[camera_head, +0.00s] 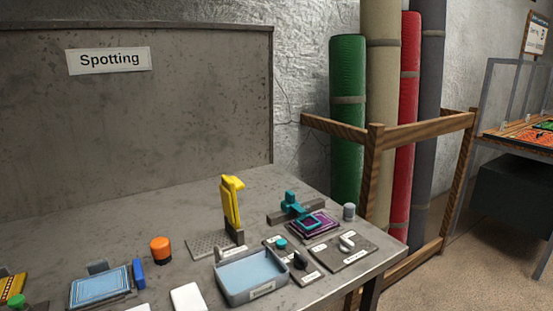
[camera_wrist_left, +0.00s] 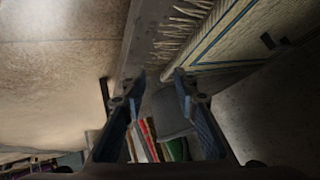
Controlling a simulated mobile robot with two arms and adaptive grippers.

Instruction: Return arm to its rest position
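My left gripper (camera_wrist_left: 159,80) shows in the left wrist view, its two dark fingers apart with a gap between the tips. I see nothing held between them. A pale fringed rug (camera_wrist_left: 235,35) with dark stripes lies beyond the fingertips at the upper right; I cannot tell whether they touch it. Neither of my arms nor grippers shows in the head view. My right gripper is not in view.
In the head view, a grey table (camera_head: 190,195) under a "Spotting" sign (camera_head: 108,60) bears a yellow tool (camera_head: 231,203), a blue-grey tray (camera_head: 252,275) and an orange cylinder (camera_head: 160,250). Rolled rugs (camera_head: 347,120) stand behind a wooden rail (camera_head: 425,131). Floor at lower right is clear.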

